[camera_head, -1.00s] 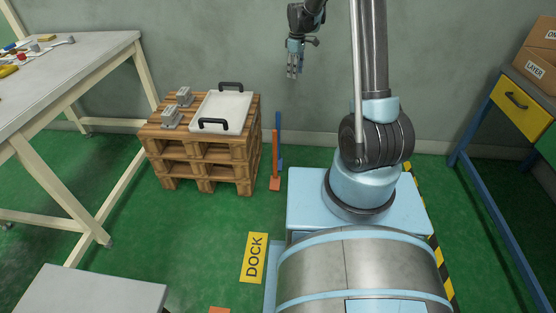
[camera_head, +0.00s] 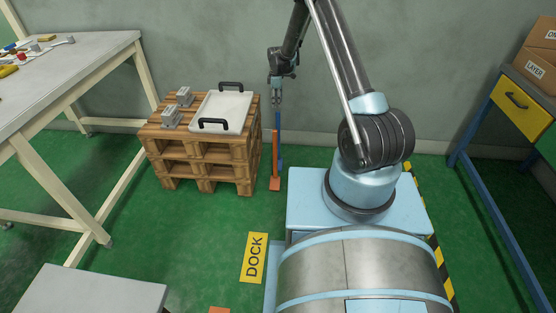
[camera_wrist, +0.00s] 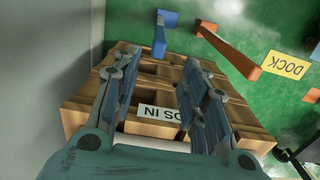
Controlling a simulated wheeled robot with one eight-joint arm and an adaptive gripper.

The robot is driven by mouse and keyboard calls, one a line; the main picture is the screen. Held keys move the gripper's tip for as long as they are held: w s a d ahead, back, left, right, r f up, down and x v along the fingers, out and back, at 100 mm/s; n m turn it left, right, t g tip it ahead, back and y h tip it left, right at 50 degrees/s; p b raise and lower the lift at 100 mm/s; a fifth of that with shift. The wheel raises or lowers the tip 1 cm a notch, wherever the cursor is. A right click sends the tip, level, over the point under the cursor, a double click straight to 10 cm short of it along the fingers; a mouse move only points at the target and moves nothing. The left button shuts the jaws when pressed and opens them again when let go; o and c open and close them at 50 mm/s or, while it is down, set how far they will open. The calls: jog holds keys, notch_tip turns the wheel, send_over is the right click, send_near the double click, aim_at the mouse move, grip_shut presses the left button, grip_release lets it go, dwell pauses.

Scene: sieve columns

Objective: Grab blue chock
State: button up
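The blue chock (camera_head: 278,131) has a tall upright blue handle and stands on the green floor near the wall, right of the pallet stack. An orange chock (camera_head: 275,165) of like shape stands in front of it. My gripper (camera_head: 276,103) points down close to the top of the blue handle; whether they touch is unclear. In the wrist view my gripper (camera_wrist: 160,62) is open, its fingers wide apart with nothing between the tips. The blue chock (camera_wrist: 160,36) shows just beyond the fingertips there, and the orange chock (camera_wrist: 235,55) is to their right.
The wooden pallet stack (camera_head: 205,165) stands close to the left of the chocks, bearing a white tray (camera_head: 222,110) with black handles and grey blocks (camera_head: 172,118). The wall is just behind. A yellow DOCK sign (camera_head: 254,257) lies on open green floor in front.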

aim_at(278, 122)
notch_tip(278, 122, down, 10)
jog(key=shift+r, duration=0.2)
jog(key=shift+w+d+f, duration=0.1)
jog(key=shift+d+f, duration=0.05)
jog(key=shift+f, duration=1.15)
jog(key=shift+w+d+f, duration=0.1)
jog(key=shift+d+f, duration=0.05)
jog(key=shift+f, duration=1.1)
grip_shut()
